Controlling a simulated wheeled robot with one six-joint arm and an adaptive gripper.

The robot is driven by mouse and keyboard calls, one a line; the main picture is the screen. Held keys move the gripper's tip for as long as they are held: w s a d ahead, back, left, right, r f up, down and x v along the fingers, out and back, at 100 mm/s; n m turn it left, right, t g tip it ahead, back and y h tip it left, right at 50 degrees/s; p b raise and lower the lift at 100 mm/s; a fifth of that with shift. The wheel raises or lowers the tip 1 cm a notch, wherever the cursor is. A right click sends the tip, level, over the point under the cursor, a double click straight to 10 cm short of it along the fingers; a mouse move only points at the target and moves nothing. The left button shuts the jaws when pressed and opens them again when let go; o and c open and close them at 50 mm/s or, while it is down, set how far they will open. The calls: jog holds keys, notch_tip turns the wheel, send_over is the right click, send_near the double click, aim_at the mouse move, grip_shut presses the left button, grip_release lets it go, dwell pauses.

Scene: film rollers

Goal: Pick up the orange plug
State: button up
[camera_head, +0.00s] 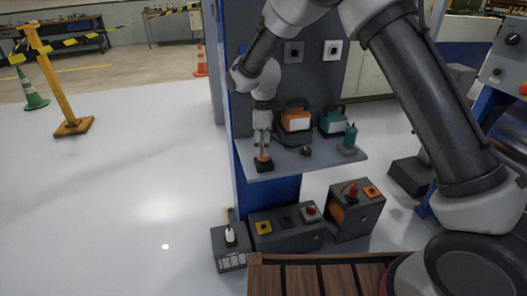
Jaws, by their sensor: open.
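The orange plug (262,153) appears as a small upright orange piece on a dark base (263,165), near the front left edge of the grey shelf (300,167). My gripper (262,141) points down directly above it, with its fingers open close around or just over the plug's top. At this size I cannot tell whether the fingers touch it. The plug's upper end is partly hidden by the fingers.
An orange device (295,119) and a teal device (332,121) stand on the shelf behind. A small dark piece (306,151) and a teal bottle-like object (350,137) are to the right. Grey boxes (287,239) stand below. Open floor lies left.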

notch_tip(320, 180, down, 2)
jog(key=shift+f, duration=0.2)
jog(key=c, duration=1.3)
notch_tip(320, 180, up, 10)
jog(key=shift+r, duration=0.1)
